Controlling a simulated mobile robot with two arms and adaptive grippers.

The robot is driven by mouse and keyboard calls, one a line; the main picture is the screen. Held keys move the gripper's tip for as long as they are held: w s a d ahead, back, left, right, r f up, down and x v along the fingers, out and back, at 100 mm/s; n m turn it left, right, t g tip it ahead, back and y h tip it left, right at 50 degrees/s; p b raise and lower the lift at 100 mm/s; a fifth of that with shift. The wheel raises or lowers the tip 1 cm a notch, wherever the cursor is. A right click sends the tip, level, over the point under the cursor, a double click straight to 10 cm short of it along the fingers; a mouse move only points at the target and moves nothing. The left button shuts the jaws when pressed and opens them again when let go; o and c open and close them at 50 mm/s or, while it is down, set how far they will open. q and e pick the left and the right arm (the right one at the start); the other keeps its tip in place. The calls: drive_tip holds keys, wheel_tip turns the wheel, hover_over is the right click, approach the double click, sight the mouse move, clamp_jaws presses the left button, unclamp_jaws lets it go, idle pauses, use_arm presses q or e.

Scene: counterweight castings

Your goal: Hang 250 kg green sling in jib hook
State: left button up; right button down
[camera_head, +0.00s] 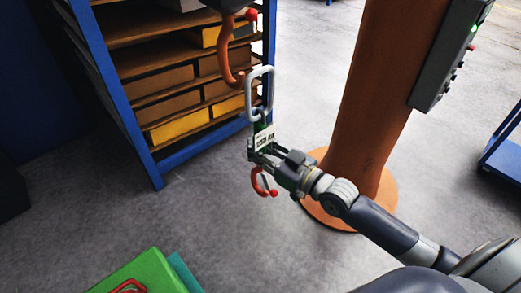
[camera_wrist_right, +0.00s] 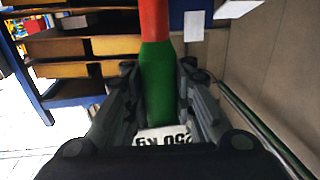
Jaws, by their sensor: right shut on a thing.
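The orange jib hook (camera_head: 226,58) with a red latch knob hangs from a dark block at the top of the head view. The green sling (camera_head: 262,130) has a pale grey oblong link (camera_head: 271,90) at its top, a white label and a red hook (camera_head: 258,185) below. The link stands upright, its upper left close beside the jib hook's bend; I cannot tell whether they touch. My right gripper (camera_head: 268,158) is shut on the sling near its label. In the right wrist view, the green sling (camera_wrist_right: 158,85) is between the fingers, its "250" label upside down. My left gripper is out of view.
A blue-framed shelf (camera_head: 133,125) with cartons stands behind the hook. An orange column (camera_head: 376,90) with a grey control box (camera_head: 445,60) rises at the right. A green casting (camera_head: 140,272) lies at the bottom. Grey floor is clear between them.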

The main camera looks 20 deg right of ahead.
drive_tip(key=w+a+f+b, duration=0.3)
drive_tip(key=w+b, duration=0.3)
drive_tip(key=w, duration=0.2)
drive_tip(key=shift+w+f+b, duration=0.3)
drive_tip(key=shift+f+b, duration=0.05)
drive_tip(key=shift+f, duration=0.35)
idle(0.9)
drive_tip(key=shift+f, duration=0.1)
idle(0.7)
drive_tip(key=c, duration=1.3)
unclamp_jaws()
drive_tip(key=shift+s+a+f, duration=0.1)
